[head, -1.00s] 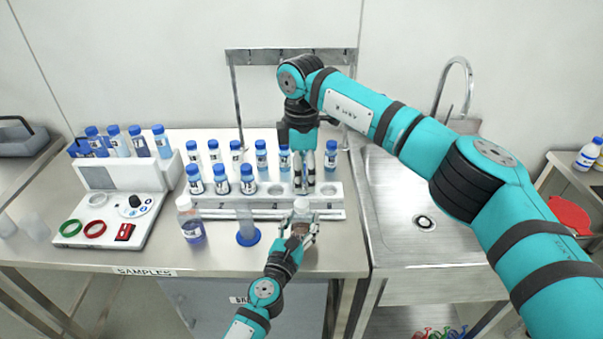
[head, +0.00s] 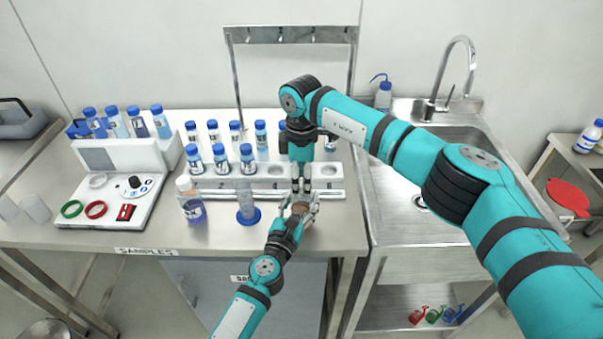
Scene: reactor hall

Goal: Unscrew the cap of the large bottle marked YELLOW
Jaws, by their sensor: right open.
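A large bottle (head: 300,208) with a pale cap and brownish contents is near the front edge of the bench; its label cannot be read. My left gripper (head: 299,213) comes from the front with its fingers on both sides of the bottle, apparently closed on it. My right gripper (head: 302,188) points straight down, open, just above and behind the cap. Its fingertips are close over the cap; whether they touch it I cannot tell. The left hand and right fingers partly hide the bottle.
A white rack (head: 225,183) with blue-capped bottles stands behind. A white-capped bottle of violet liquid (head: 193,209) and a blue-footed cylinder (head: 247,213) stand to the left. Further left is a white device (head: 125,213). The sink (head: 440,225) lies to the right.

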